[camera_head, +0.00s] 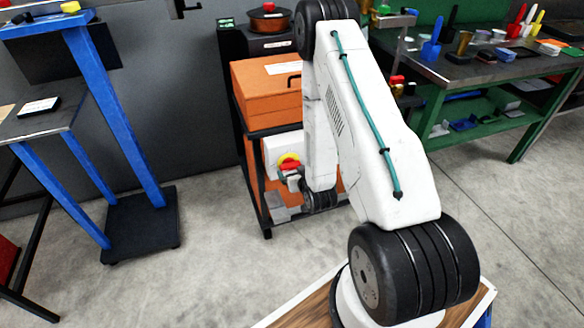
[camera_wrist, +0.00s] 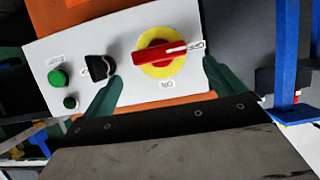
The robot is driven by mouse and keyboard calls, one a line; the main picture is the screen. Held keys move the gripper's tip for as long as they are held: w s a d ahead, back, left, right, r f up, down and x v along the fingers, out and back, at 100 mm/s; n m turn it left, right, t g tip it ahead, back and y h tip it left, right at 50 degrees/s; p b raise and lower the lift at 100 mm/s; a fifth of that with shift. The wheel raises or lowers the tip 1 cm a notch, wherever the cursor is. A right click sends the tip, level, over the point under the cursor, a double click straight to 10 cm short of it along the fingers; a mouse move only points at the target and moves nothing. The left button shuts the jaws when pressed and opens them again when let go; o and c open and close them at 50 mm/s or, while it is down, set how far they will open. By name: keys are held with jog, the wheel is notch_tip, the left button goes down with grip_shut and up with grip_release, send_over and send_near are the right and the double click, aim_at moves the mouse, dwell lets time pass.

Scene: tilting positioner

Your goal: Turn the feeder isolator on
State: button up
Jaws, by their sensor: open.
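The feeder isolator (camera_wrist: 160,52) is a red rotary handle on a yellow disc, on a pale panel (camera_wrist: 215,22). In the wrist view its handle lies nearly level, its tip pointing right toward a small label. Another label is below the disc; I cannot read either surely. It also shows in the head view (camera_head: 289,160), partly covered by my gripper. My gripper (camera_wrist: 163,72) is open, its green fingers either side of the isolator's lower part in the picture. Contact with the handle does not show. In the head view my gripper (camera_head: 292,180) is close before the panel.
A black knob (camera_wrist: 100,68) is beside the left finger, with green buttons (camera_wrist: 58,78) further left. A blue frame (camera_head: 115,120) stands left and a green workbench (camera_head: 480,70) right.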

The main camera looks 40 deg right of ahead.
aim_at(292, 166)
jog(key=x, duration=0.5)
jog(key=shift+c, duration=0.3)
jog(key=c, duration=0.9)
